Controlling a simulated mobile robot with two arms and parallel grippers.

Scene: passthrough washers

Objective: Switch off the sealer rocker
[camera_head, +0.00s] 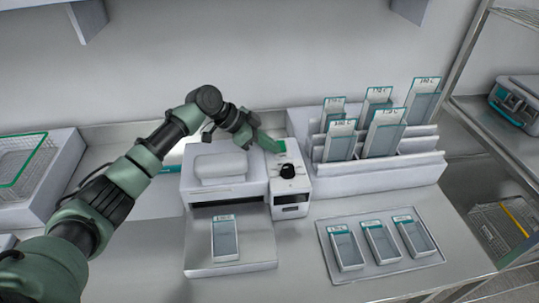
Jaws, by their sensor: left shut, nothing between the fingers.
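The sealer (222,197) is a white machine on the counter, with a side control panel (291,187) that carries a black knob (288,171) and a dark display. A pouch (225,238) with a teal top edge lies on the sealer's front tray. My left gripper (277,146) is shut and empty at the top of the control panel. Its green fingertips are at or just above a green patch there, and I cannot tell whether they touch it. The rocker itself is not clearly visible; the gripper may cover it. My right gripper is not in view.
A white rack (390,177) with several upright pouches stands right of the sealer. A tray (363,277) with three pouches lies in front of it. A basket (22,165) sits at the left. Metal shelving (470,110) stands at the right.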

